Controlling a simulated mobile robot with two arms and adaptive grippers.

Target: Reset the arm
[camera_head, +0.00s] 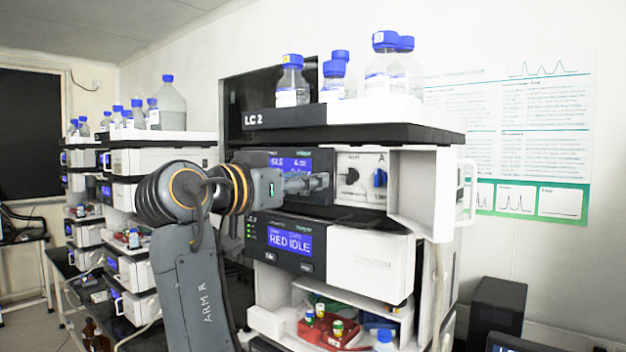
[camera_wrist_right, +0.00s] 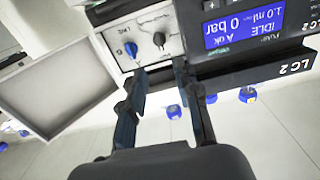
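My right arm, marked ARM R, rises in front of the LC 2 stack (camera_head: 285,117) in the head view. Its gripper (camera_head: 318,182) points right toward the pump panel with a black knob (camera_head: 351,176) and a blue knob (camera_head: 379,178). In the right wrist view the gripper (camera_wrist_right: 159,72) has its two fingers apart with nothing between them. The blue knob (camera_wrist_right: 131,49) and the black knob (camera_wrist_right: 158,39) show beyond the fingertips, apart from them. My left gripper is in neither view.
A white door (camera_head: 425,190) stands open right of the knobs; it also shows in the wrist view (camera_wrist_right: 65,80). Blue-capped bottles (camera_head: 385,68) stand on top. More stacks (camera_head: 150,165) stand left.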

